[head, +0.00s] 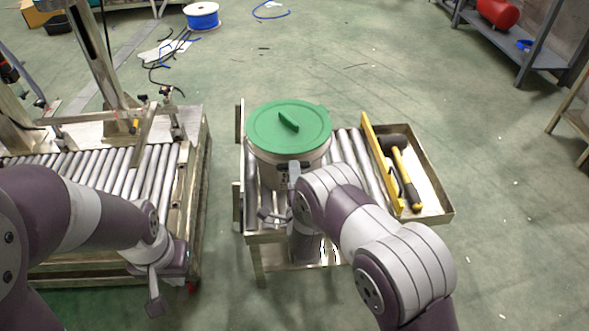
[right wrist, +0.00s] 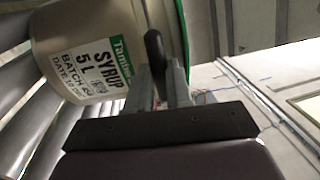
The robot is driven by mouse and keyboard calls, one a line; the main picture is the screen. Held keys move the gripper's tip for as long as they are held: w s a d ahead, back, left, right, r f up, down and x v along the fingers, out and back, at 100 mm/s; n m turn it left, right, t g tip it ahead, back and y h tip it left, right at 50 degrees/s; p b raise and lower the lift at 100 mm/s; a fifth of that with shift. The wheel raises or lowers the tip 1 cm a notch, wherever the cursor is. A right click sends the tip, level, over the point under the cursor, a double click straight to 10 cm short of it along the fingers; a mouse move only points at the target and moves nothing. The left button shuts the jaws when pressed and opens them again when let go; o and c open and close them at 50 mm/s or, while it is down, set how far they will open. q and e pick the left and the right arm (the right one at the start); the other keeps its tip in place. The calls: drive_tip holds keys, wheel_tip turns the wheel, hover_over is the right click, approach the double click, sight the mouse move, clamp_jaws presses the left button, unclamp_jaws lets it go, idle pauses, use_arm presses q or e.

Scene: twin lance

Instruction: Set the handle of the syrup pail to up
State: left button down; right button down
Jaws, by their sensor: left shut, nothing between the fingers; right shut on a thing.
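The syrup pail (head: 262,162) is off-white with a green lid (head: 268,125). It stands upright at the left end of the small roller table. In the right wrist view the pail (right wrist: 80,30) shows its SYRUP 5 L label. My right gripper (right wrist: 160,88) is shut on the dark grip of the pail's handle (right wrist: 154,48), at the pail's near side and below the lid. My forearm hides part of this in the head view, and the handle's exact angle is hard to tell. My left gripper (head: 153,300) is shut and empty, low at the lower left, away from the pail.
A tray (head: 440,211) with a black-headed, yellow-handled mallet (head: 402,165) lies right of the pail, behind a yellow rail (head: 380,160). A larger roller conveyor (head: 130,175) with a metal frame stands at the left. A floor gap separates the two. Open floor lies at the right.

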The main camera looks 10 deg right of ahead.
drive_tip(key=shift+r, duration=0.25)
drive_tip(key=c, duration=1)
unclamp_jaws()
use_arm(q)
drive_tip(key=shift+r+p, duration=1.8)
drive_tip(key=shift+r, duration=0.55)
use_arm(e)
drive_tip(key=shift+s+f, duration=0.25)
drive_tip(key=shift+s, duration=1.85)
drive_tip(key=shift+s+f, duration=0.3)
drive_tip(key=shift+s, duration=1.85)
drive_tip(key=shift+s+f, duration=0.25)
drive_tip(key=shift+s, duration=1.85)
